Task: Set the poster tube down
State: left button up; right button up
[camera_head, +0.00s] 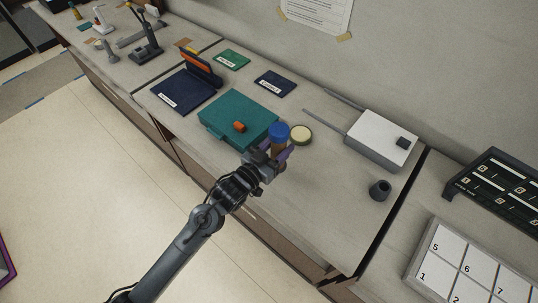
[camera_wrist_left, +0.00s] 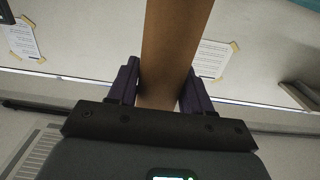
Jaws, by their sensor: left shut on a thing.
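The poster tube, brown with a blue cap (camera_head: 279,131), stands roughly upright in the head view. My left gripper (camera_head: 279,154) is shut on it, with purple fingers on either side. In the left wrist view the brown tube (camera_wrist_left: 175,45) runs up between the two finger pads (camera_wrist_left: 160,88) and out of the top of the picture. The tube's lower end is hidden by my gripper in the head view. I cannot tell whether it touches the counter. My right gripper is not in view.
A white-topped box (camera_head: 382,137) and a dark cup (camera_head: 380,189) stand farther right. Counter (camera_head: 325,205) in front of the box is clear.

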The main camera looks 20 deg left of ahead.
pick_arm(q)
jog(key=shift+s+a+f, duration=0.1)
jog(key=shift+a+f, duration=0.35)
jog(key=shift+a, duration=0.25)
jog(key=shift+s+a+f, duration=0.1)
jog(key=shift+a+f, duration=0.3)
jog(key=shift+a, duration=0.25)
jog(key=shift+f, duration=1.95)
jog(key=shift+f, duration=0.1)
jog(key=o, duration=1.1)
jog(key=shift+c, duration=0.2)
